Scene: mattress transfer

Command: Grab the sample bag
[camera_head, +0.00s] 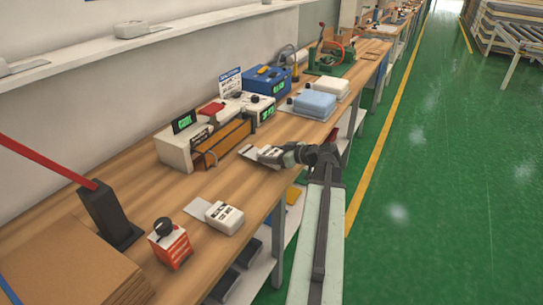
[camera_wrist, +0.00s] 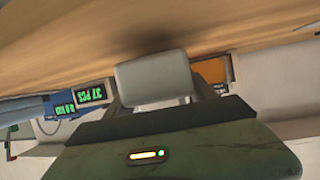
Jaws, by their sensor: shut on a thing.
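My gripper (camera_head: 281,156) is low over the wooden workbench, reaching in from its right edge, and is shut on a small white sample bag (camera_head: 268,152) with dark print. The gripper hides the bag's right part. I cannot tell whether the bag still touches the bench. In the wrist view a pale grey block (camera_wrist: 153,80) fills the middle in front of my dark green gripper body; I cannot tell the bag's outline there.
An orange-fronted machine (camera_head: 225,142) with a green display stands left of my gripper. Blue (camera_head: 315,104) and white (camera_head: 331,88) boxes stand beyond. A red-and-white box (camera_head: 170,245) and a dark post (camera_head: 108,213) are nearer. The green floor (camera_head: 440,180) at right is clear.

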